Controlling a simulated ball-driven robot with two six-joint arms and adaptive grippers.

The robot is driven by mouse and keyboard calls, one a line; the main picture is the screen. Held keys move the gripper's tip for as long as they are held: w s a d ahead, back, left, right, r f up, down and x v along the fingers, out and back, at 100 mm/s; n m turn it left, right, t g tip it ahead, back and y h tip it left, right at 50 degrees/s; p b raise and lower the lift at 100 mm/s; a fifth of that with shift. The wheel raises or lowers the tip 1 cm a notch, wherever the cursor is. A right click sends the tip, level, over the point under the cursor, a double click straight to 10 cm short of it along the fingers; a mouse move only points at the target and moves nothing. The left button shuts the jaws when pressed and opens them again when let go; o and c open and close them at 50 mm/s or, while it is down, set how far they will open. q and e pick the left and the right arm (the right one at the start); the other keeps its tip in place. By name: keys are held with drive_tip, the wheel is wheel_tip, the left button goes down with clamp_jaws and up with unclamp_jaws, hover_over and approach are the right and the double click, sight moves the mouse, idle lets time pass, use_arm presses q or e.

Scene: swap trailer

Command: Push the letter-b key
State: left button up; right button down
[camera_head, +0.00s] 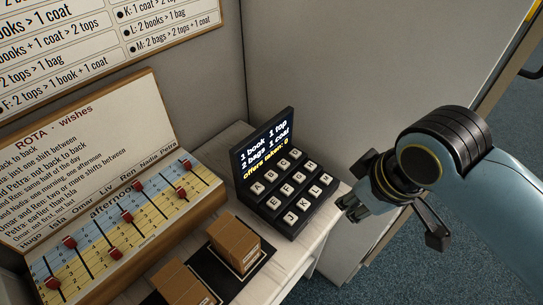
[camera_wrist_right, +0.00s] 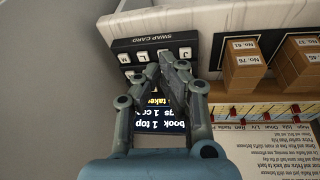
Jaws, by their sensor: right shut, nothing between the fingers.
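The black keypad (camera_head: 289,190) stands on the pale counter, with a tilted display (camera_head: 265,146) behind its rows of pale lettered keys. The letter-b key (camera_head: 270,175) appears to be second in the row nearest the display; its letter is too small to read surely. My right gripper (camera_head: 352,207) is shut and empty, to the right of the keypad's front corner in the head view. In the right wrist view the keypad's "SWAP CARD" edge (camera_wrist_right: 153,38) is upside down. There the right gripper's fingers (camera_wrist_right: 172,57) cover most keys, hiding the letter-b key. My left gripper is out of view.
Cardboard boxes (camera_head: 234,243) stand on a dark mat in front left of the keypad. A slanted rota board (camera_head: 125,190) with red sliders is at left. A grey wall (camera_head: 340,75) rises behind. Blue carpet (camera_head: 450,265) lies beyond the counter's right edge.

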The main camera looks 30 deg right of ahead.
wheel_tip(320, 180, up, 4)
drive_tip(key=w+a+n+p, duration=0.1)
drive_tip(key=w+n+p, duration=0.1)
drive_tip(key=n+t+y, duration=0.3)
drive_tip(key=n+y, duration=0.1)
drive_tip(key=n, duration=0.7)
hover_over(271, 176)
drive_tip(key=f, duration=0.3)
drive_tip(key=shift+w+a, duration=0.15)
drive_tip(key=shift+a, duration=0.25)
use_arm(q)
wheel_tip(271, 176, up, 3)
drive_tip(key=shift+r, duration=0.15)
use_arm(e)
drive_tip(key=shift+f, duration=0.15)
wheel_tip(271, 176, down, 7)
drive_tip(key=b, duration=0.7)
use_arm(q)
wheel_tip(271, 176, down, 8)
drive_tip(key=b, duration=0.1)
use_arm(e)
drive_tip(key=shift+f, duration=0.75)
drive_tip(key=shift+f, duration=0.1)
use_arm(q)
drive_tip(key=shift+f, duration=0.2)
use_arm(e)
drive_tip(key=shift+f, duration=0.35)
